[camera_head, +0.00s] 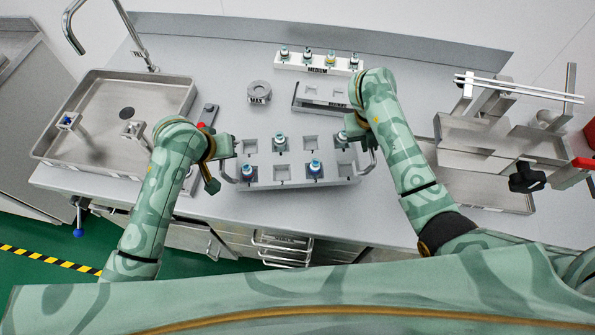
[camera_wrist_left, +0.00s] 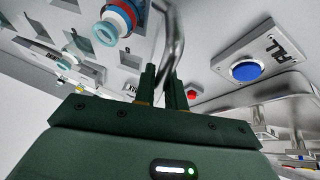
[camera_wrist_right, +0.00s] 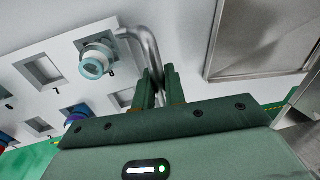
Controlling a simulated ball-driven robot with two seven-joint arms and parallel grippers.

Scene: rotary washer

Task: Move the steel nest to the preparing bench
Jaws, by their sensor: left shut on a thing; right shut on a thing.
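The steel nest (camera_head: 297,173) is a grey plate with square pockets and a looped handle at each end. Several capped vials sit in its pockets, such as one vial (camera_head: 315,167) near the front. My left gripper (camera_head: 230,160) is shut on the left handle, and the left wrist view shows its fingers (camera_wrist_left: 162,85) around the bent bar. My right gripper (camera_head: 362,137) is shut on the right handle, and its fingers (camera_wrist_right: 155,88) show around the bar in the right wrist view. I cannot tell whether the nest touches the bench. No surface is labelled as the preparing bench.
A sink (camera_head: 95,95) with a tap is at the left. A white block (camera_head: 318,63) marked MEDIUM holds several vials at the back. Steel trays (camera_head: 480,150) stand at the right.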

